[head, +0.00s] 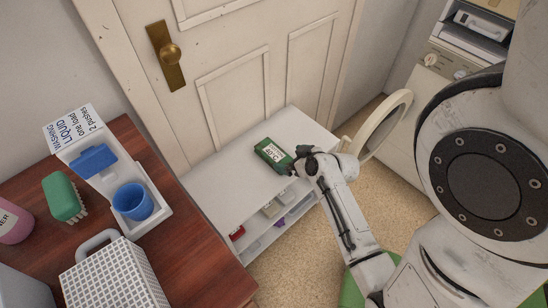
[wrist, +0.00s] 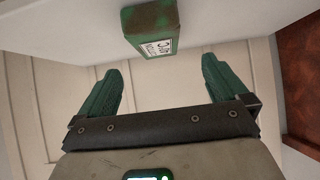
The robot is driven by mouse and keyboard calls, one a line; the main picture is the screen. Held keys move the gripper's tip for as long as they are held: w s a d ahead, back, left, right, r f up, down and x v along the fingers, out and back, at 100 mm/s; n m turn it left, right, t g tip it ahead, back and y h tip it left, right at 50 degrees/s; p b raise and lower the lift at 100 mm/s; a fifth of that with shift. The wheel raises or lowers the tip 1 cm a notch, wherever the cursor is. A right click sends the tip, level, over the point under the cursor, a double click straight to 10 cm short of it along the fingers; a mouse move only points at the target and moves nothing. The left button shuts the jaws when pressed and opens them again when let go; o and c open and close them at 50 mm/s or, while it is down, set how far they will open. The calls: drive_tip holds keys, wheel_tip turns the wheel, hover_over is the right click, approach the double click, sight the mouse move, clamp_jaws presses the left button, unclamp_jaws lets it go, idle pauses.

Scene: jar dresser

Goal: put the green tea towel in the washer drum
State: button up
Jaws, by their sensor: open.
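My gripper (head: 298,163) is open and empty, over the right part of a low white shelf unit. The wrist view shows its two green fingers spread apart (wrist: 160,68). Just beyond the fingertips lies a green block with a white label (head: 273,154), on the shelf top; it also shows in the wrist view (wrist: 151,27). It looks like a labelled box or pad, and I see no clear tea towel. The washer's round door (head: 384,126) stands open to the right of my gripper. The drum is hidden.
A panelled door (head: 230,85) stands behind. A dark wooden top (head: 200,285) at left holds a basket (head: 113,275), blue cup (head: 132,202) and green brush (head: 63,197). Carpet (head: 290,262) is clear in front.

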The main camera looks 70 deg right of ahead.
sight(275, 154)
drive_tip(key=shift+s+d+f, duration=0.15)
drive_tip(key=shift+s+d, duration=0.1)
drive_tip(key=shift+d, duration=0.25)
drive_tip(key=x, duration=0.5)
drive_tip(key=shift+w, duration=0.1)
drive_tip(key=shift+w+x, duration=0.2)
drive_tip(key=shift+x, duration=2.5)
drive_tip(key=shift+a, duration=0.2)
drive_tip(key=shift+c, duration=0.4)
drive_tip(key=c, duration=1)
